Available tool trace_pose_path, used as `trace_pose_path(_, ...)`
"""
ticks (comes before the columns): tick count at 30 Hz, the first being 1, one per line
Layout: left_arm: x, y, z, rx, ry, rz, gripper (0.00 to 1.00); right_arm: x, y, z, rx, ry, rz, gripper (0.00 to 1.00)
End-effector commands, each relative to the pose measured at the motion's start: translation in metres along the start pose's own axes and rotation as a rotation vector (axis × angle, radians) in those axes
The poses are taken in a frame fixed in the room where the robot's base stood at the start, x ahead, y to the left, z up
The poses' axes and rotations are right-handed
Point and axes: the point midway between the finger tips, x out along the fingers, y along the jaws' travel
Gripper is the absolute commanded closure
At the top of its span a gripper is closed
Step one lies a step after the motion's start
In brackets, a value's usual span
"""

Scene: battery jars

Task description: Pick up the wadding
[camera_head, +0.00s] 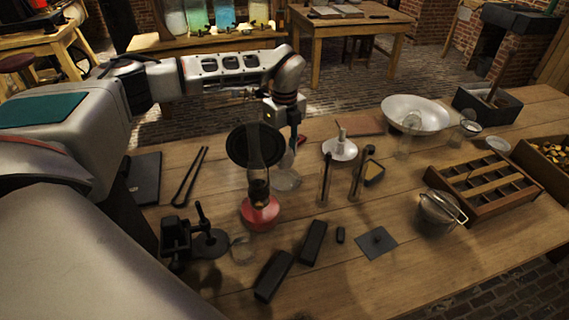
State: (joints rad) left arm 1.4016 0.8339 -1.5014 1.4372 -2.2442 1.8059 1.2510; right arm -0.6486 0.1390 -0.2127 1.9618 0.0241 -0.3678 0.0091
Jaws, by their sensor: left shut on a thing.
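My left gripper (293,142) reaches down over the table behind the oil lamp with the round black disc (254,146). It is shut on a small pale piece that looks like the wadding (287,159). The piece is partly hidden by the lamp and the fingers. A clear glass vessel (288,180) stands just below it; I cannot tell whether the two touch. My right gripper is not in view.
The lamp's red base (260,213) stands close in front of the gripper. A white funnel-like piece (340,149), upright tubes (325,183) and a white bowl (415,113) stand to the right. A divided wooden tray (482,187) is farther right. Black blocks (313,243) lie in front.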

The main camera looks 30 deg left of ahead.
Motion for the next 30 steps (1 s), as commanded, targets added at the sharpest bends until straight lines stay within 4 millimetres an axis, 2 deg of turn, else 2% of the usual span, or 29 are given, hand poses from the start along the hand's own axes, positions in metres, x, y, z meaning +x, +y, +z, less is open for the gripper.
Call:
trace_pose_path(1, -0.018, -0.002, 0.001, 0.0, -0.002, -0.007, 0.79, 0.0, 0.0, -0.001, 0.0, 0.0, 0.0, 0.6)
trace_pose_path(6, -0.065, -0.001, 0.001, -0.001, -0.002, -0.005, 0.79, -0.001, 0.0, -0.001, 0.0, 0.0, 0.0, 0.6)
trace_pose_path(12, -0.105, 0.0, 0.0, -0.001, -0.002, -0.002, 0.79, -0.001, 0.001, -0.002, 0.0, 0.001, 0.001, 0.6)
trace_pose_path(19, -0.127, 0.0, 0.0, -0.001, -0.001, 0.0, 0.79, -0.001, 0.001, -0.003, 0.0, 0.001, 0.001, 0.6)
trace_pose_path(29, -0.13, 0.0, 0.0, 0.0, 0.0, 0.001, 0.79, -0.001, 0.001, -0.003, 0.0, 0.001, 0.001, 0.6)
trace_pose_path(30, -0.13, 0.0, 0.0, 0.0, 0.0, 0.001, 0.73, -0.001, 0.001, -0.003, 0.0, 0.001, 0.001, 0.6)
